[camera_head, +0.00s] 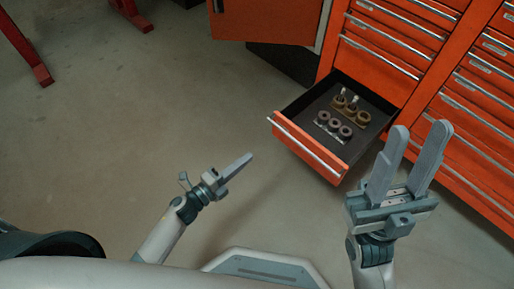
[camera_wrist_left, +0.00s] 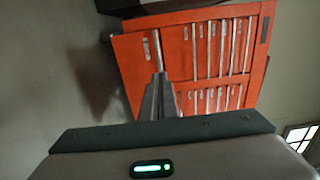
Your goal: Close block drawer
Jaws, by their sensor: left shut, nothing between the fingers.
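The block drawer (camera_head: 282,139) is pulled out from the orange cabinet, low down, in the head view. Its front is orange with a long silver handle, and its inside is dark and holds several ring-shaped blocks (camera_head: 334,125). My left gripper (camera_head: 250,156) is shut and empty, to the left of the drawer front and apart from it. In the left wrist view its fingers (camera_wrist_left: 160,98) are together and point at the orange cabinet (camera_wrist_left: 225,55). My right gripper (camera_head: 418,130) is open with nothing between its fingers, in front of the cabinet to the right of the drawer.
Other drawers (camera_head: 383,50) with silver handles above and to the right are shut. An orange door or panel (camera_head: 262,22) stands at the top, left of the drawer. Red legs (camera_head: 28,50) stand at the far left. The concrete floor (camera_head: 130,120) left of the drawer is clear.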

